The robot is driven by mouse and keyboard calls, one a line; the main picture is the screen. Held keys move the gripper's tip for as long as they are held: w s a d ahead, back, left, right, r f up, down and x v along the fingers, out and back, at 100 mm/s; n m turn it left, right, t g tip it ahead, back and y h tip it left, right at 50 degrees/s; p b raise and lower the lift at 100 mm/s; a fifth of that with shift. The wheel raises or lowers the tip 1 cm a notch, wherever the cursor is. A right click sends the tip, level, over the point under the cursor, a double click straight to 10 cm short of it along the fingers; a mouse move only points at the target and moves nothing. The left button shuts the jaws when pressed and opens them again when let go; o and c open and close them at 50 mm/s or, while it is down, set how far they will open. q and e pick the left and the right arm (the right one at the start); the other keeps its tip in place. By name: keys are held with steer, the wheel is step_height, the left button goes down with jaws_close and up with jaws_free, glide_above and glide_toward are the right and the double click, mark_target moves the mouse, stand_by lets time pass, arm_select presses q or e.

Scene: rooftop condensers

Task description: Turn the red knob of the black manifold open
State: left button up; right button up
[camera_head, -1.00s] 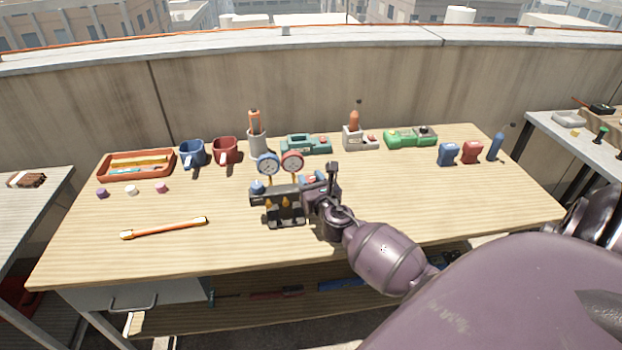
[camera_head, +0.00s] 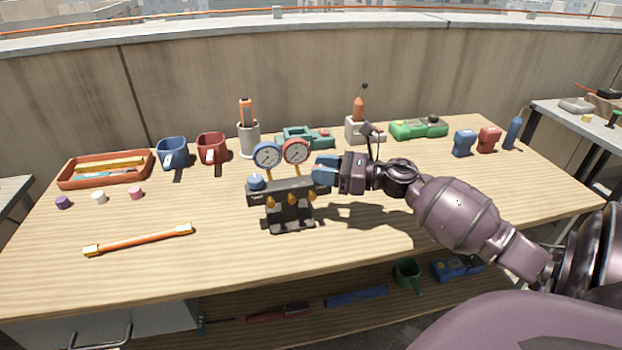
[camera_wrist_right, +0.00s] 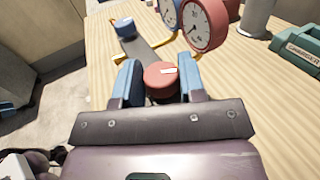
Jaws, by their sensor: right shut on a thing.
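The black manifold (camera_head: 290,191) stands upright on the wooden workbench, with a blue gauge (camera_head: 268,155) and a red gauge (camera_head: 296,151) on top. A blue knob (camera_head: 256,181) is at its left end. My right gripper (camera_head: 323,173) reaches in from the right to its right end. In the right wrist view, the blue fingers of my right gripper (camera_wrist_right: 160,72) are shut on the red knob (camera_wrist_right: 161,82), one on each side. A white mark shows on the knob's face. In the head view the gripper hides the red knob. My left gripper is not in view.
A green case (camera_head: 308,138), a grey holder (camera_head: 361,132) and a grey cup (camera_head: 248,140) stand behind the manifold. Mugs and a red tray (camera_head: 75,182) are at the left. An orange-handled bar (camera_head: 140,240) lies front left. The bench to the manifold's right front is clear.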

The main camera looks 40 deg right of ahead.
steer(key=shift+w+d+f+n+g+y+b, duration=0.1)
steer(key=shift+f+n+g+y+b, duration=0.2)
steer(key=shift+n+g+y, duration=0.2)
steer(key=shift+w+f+n+g+y+b, duration=0.1)
steer(key=shift+f+n+g+y+b, duration=0.1)
steer(key=shift+n+g+y+b, duration=0.3)
steer(key=shift+n+g+y, duration=0.3)
steer(key=shift+g+y, duration=0.1)
steer(key=shift+y, duration=0.2)
steer(key=shift+r+n+g+y+b, duration=0.3)
steer(key=shift+n+g+y+b, duration=0.65)
steer(key=shift+g, duration=0.25)
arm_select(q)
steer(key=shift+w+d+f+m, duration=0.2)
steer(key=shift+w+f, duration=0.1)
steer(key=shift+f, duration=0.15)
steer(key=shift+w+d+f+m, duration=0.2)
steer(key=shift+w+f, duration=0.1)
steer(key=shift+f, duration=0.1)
arm_select(e)
steer(key=shift+r+n+g+y, duration=0.15)
steer(key=shift+n+g+y, duration=0.2)
steer(key=shift+g, duration=0.15)
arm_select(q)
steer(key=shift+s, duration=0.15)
arm_select(e)
steer(key=o, duration=0.9)
steer(key=shift+o, duration=0.2)
steer(key=shift+d, duration=0.1)
